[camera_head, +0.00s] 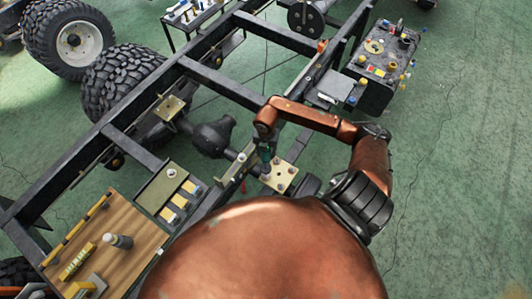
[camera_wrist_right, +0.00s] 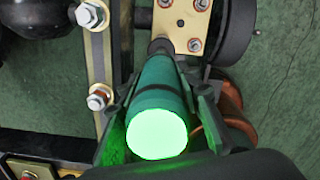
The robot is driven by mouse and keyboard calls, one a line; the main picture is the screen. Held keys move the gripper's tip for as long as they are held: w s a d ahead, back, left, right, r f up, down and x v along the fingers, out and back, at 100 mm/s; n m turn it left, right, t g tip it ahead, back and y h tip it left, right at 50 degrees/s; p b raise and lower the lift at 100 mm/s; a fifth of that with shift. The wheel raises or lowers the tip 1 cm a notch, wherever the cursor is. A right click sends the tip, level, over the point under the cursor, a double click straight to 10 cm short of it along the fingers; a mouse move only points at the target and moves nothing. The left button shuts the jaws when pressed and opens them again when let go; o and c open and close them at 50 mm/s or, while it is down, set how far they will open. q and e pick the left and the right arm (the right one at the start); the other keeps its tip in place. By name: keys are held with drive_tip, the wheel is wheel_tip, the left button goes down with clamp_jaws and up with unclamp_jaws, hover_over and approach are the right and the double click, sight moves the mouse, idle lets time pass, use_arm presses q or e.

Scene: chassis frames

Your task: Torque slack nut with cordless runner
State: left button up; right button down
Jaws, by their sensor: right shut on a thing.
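The cordless runner (camera_head: 265,153) is a green cylinder with a black band, and it also shows in the right wrist view (camera_wrist_right: 160,95) with a brightly glowing green end. My right gripper (camera_wrist_right: 163,105) is shut around its body. The runner's dark nose points at one corner of a pale plate (camera_wrist_right: 182,22) on the chassis, also in the head view (camera_head: 279,178). Nuts show at other corners of the plate, one of them a bolt head (camera_wrist_right: 195,44). The nose hides its corner, so I cannot tell if it touches a nut or which nut is slack. My left gripper is not in view.
The dark chassis frame (camera_head: 222,84) runs diagonally, with bolts (camera_wrist_right: 97,98) on a rail beside the runner. A wooden bench top (camera_head: 130,250) with yellow items is at lower left. A cluttered black cart (camera_head: 375,92) stands right. Green floor is open at far right.

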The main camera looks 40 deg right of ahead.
drive_tip(key=shift+r+p, duration=0.7)
drive_tip(key=shift+r, duration=0.35)
drive_tip(key=shift+w, duration=0.1)
drive_tip(key=shift+r+p, duration=1.9)
drive_tip(key=shift+r, duration=0.7)
drive_tip(key=shift+f, duration=0.1)
